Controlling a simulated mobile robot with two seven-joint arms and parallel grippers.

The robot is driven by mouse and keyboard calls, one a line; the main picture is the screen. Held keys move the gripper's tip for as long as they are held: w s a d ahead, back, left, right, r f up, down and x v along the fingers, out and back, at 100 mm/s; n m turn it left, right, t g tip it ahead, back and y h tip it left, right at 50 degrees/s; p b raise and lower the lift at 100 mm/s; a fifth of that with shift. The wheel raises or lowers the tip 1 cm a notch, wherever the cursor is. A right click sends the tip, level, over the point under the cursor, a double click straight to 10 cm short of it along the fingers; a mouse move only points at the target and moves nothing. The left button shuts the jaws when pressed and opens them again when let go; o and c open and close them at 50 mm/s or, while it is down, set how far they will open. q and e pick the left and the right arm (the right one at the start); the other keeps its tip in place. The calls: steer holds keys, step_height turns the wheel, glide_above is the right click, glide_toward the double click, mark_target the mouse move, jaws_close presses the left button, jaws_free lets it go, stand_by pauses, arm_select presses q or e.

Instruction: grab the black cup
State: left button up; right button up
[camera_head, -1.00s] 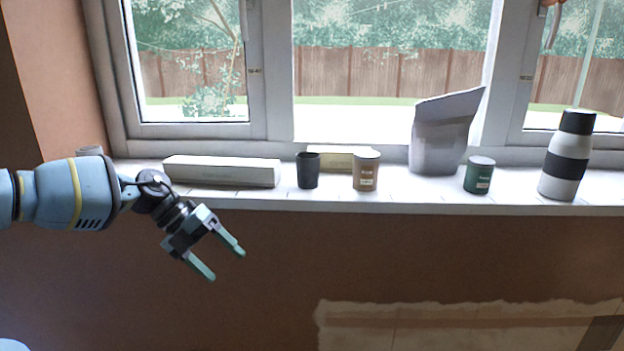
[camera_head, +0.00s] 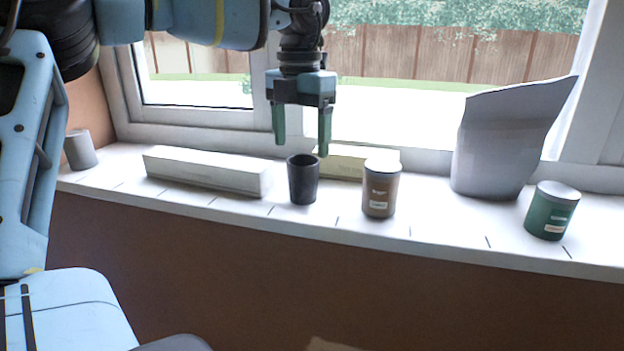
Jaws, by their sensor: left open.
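The black cup (camera_head: 303,182) stands upright on the white window sill (camera_head: 333,222), near the middle of the head view. My left gripper (camera_head: 301,148) points down just above the cup, its two green fingers spread apart and empty. The fingertips show near the height of the cup's rim, one on each side; I cannot tell how far they are from it in depth. My right gripper does not show.
A brown jar (camera_head: 380,190) stands close to the cup's right, with a pale yellow box (camera_head: 352,162) behind. A long white box (camera_head: 206,170) lies to the left. A grey bag (camera_head: 503,145) and green jar (camera_head: 551,211) stand farther right. A grey cup (camera_head: 80,150) is far left.

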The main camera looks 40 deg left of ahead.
mark_target(303, 174)
arm_select(q)
step_height(303, 174, down, 3)
steer(key=shift+r, duration=0.15)
steer(key=f, duration=0.1)
steer(key=f+p, duration=0.1)
steer(key=f, duration=0.1)
steer(key=w+f, duration=0.1)
steer(key=shift+a+f, duration=0.15)
steer(key=shift+a, duration=0.1)
steer(key=shift+f, duration=0.4)
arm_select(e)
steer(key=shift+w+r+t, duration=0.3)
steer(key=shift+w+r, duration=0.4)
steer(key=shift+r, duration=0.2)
arm_select(q)
steer(key=shift+s, duration=0.1)
steer(key=c, duration=1)
steer(key=shift+c, duration=0.3)
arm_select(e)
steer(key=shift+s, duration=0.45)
